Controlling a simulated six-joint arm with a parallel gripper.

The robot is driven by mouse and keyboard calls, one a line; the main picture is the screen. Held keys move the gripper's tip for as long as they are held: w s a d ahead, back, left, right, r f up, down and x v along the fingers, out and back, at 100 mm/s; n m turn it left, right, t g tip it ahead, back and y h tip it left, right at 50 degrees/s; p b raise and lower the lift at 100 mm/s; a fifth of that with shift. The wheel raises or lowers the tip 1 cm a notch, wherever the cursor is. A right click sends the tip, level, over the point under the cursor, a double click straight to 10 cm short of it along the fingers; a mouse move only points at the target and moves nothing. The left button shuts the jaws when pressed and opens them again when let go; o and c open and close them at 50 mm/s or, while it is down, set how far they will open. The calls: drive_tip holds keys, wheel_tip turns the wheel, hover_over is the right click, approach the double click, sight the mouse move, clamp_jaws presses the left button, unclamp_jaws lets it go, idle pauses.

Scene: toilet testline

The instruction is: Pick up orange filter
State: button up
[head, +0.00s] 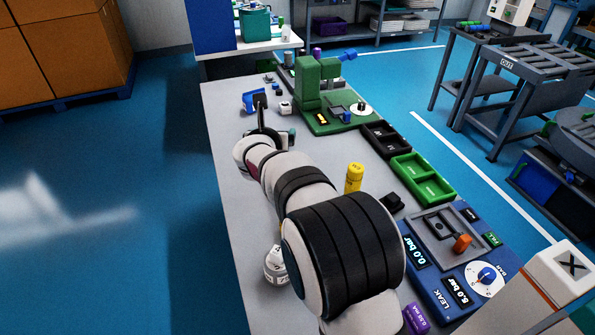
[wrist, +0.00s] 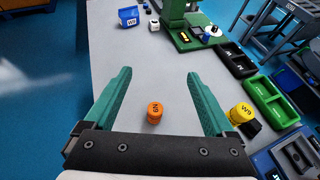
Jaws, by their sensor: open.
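The orange filter (wrist: 155,112) is a short orange cylinder with dark lettering on its top. It stands on the grey bench, near the middle of the wrist view. My gripper (wrist: 159,73) is open, with its two green fingers spread wide. In the wrist view the filter lies between the fingers, nearer their bases than their tips. Nothing is held, and the height of the fingers over the bench is hard to tell. In the head view my arm covers the filter.
A yellow cylinder (wrist: 242,113) stands to the right, beside a black block. Green trays (head: 422,178), a black tray (head: 386,139) and a green machine (head: 318,85) line the bench's right side. A blue leak tester (head: 448,285) is at the near right. A blue bin (wrist: 129,17) stands at the far left.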

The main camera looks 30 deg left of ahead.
drive_tip(key=w+f, duration=0.1)
drive_tip(key=f, duration=0.5)
drive_tip(key=w+a+f, duration=0.1)
drive_tip(key=f, duration=0.6)
drive_tip(key=w+f, duration=0.2)
drive_tip(key=f, duration=0.5)
drive_tip(key=shift+w+a+f, duration=0.1)
drive_tip(key=shift+a+f, duration=0.05)
drive_tip(key=shift+a, duration=0.1)
clamp_jaws()
